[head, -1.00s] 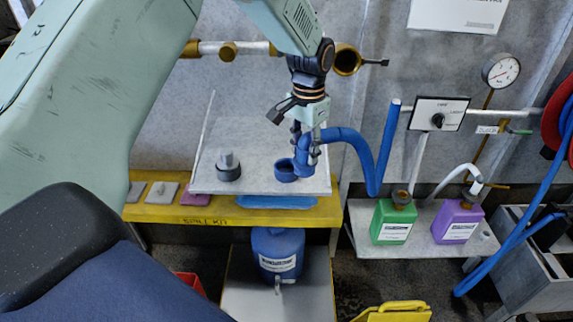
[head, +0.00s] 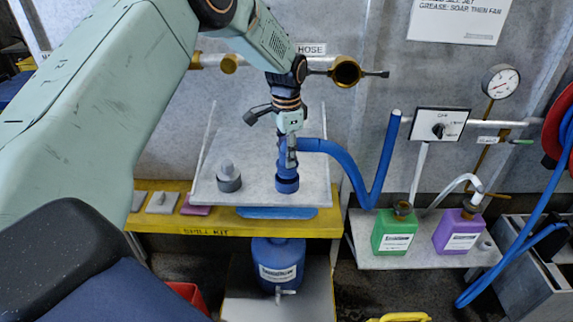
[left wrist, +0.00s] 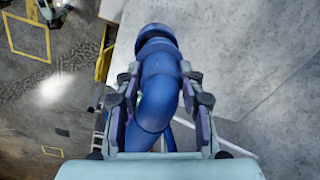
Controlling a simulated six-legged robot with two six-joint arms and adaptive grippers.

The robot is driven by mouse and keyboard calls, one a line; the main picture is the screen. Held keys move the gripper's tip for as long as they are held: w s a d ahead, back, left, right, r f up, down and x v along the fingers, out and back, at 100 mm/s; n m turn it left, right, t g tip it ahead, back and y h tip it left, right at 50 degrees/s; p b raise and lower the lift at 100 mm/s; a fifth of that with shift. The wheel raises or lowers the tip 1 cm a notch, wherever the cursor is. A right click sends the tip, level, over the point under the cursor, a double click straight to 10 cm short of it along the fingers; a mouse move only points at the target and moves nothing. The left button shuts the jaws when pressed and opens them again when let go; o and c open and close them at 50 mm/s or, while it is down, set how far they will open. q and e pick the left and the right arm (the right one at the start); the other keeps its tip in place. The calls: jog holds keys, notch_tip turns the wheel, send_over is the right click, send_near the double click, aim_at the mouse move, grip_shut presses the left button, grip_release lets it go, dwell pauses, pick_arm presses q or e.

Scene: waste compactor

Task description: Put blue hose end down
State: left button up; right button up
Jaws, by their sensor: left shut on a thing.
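The blue hose end (head: 287,184) is at the tray, below my left gripper (head: 288,158) in the head view. My left gripper is shut on it just above its wide blue collar and points down. In the left wrist view, both fingers of the left gripper (left wrist: 158,100) close around the bent blue hose, and the collar (left wrist: 157,42) shows beyond them. The hose (head: 345,160) runs off to the right. The hose end looks nearly upright over the grey tray (head: 255,195); I cannot tell whether it touches. My right gripper is not in view.
A grey fitting (head: 228,176) stands on the tray left of the hose end. A brass pipe mouth (head: 345,70) is on the wall behind. Green (head: 396,236) and purple (head: 458,232) jugs stand on the right shelf. The tray's right part is clear.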

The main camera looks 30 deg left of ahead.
pick_arm(q)
jog(key=f, duration=0.2)
jog(key=shift+s+d+f, duration=0.15)
jog(key=shift+s+f, duration=0.05)
jog(key=shift+f, duration=0.4)
jog(key=shift+w+f, duration=0.15)
jog(key=o, duration=1.1)
jog(key=shift+s, duration=0.2)
jog(key=shift+w, duration=0.1)
jog(key=shift+w, duration=0.1)
